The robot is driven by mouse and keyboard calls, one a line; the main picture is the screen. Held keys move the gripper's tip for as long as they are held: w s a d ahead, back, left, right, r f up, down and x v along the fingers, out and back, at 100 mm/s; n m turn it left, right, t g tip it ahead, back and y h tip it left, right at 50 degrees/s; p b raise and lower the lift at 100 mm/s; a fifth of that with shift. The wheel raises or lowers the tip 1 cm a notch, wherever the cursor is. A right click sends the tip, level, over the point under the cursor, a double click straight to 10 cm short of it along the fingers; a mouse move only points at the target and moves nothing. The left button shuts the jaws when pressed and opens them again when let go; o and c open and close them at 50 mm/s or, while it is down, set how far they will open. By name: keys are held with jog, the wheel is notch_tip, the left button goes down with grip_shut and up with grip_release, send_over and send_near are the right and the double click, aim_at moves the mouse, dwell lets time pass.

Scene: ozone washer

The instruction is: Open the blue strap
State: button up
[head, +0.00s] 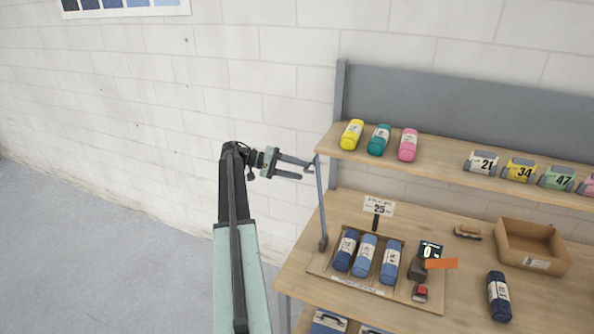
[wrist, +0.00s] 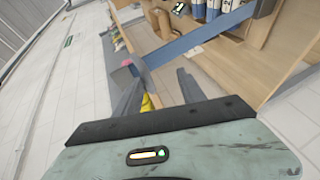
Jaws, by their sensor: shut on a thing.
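The blue strap (head: 320,202) is a narrow blue-grey bar. It stands nearly upright at the left of the workbench, leaning slightly, from a dark foot on the bench board up to the shelf's left front corner. My gripper (head: 308,170) is at the strap's top end, reaching in from the left, with its jaws shut on it. In the wrist view the strap (wrist: 205,37) runs diagonally from the upper right to a small block near my fingertips (wrist: 155,78). The exact contact between fingers and strap is hard to see.
A cardboard box (head: 532,248) stands at right. Floor at left is clear.

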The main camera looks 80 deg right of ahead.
jog(key=p+v, duration=0.2)
jog(key=v, duration=0.5)
jog(key=shift+w, duration=0.25)
jog(key=shift+a+r, duration=0.1)
